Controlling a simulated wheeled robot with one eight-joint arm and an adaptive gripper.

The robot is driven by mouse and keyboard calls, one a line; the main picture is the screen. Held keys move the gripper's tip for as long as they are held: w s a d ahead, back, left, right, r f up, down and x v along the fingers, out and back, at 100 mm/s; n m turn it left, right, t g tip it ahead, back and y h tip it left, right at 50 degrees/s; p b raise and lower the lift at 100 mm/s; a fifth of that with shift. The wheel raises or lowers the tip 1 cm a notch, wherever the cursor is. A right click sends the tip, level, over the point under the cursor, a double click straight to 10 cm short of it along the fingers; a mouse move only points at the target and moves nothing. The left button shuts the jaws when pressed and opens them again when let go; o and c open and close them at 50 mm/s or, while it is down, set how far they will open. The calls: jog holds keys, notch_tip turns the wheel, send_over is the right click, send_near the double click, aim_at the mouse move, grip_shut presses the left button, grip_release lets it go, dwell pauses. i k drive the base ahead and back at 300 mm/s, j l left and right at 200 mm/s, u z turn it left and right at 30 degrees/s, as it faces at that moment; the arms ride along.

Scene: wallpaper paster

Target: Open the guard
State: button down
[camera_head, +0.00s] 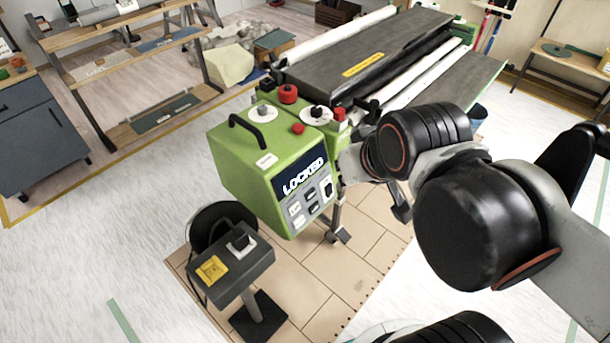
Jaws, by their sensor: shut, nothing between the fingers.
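The wallpaper paster has a green control box (265,170) with a display reading LOCKED. Behind it lies a long dark flat cover with a yellow label, which looks like the guard (400,45). It lies flat over the rollers and appears closed. My arm reaches in from the right. The pale end of my gripper (350,166) shows at the right side of the green box, below a red-topped knob (339,116). It is shut and empty. My dark wrist joint hides part of it and the machine's near side. I cannot tell whether it touches the machine.
White rollers (335,47) flank the cover. A blue-grey cabinet (35,130) and wooden benches stand at left. The pale floor at lower left is clear.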

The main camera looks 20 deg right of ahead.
aim_at(319, 78)
jog(key=i+l, duration=0.25)
jog(key=l, duration=0.25)
jog(key=i+l, duration=0.25)
jog(key=l, duration=0.2)
jog(key=i+l, duration=0.25)
jog(key=l, duration=0.25)
jog(key=i+l, duration=0.25)
jog(key=l, duration=0.25)
jog(key=i+l+z, duration=0.1)
jog(key=i+l, duration=0.15)
jog(key=l, duration=0.2)
jog(key=i+l, duration=0.25)
jog(key=l, duration=0.2)
jog(key=i+l, duration=0.3)
jog(key=l, duration=0.2)
jog(key=i+l, duration=0.25)
jog(key=l, duration=0.2)
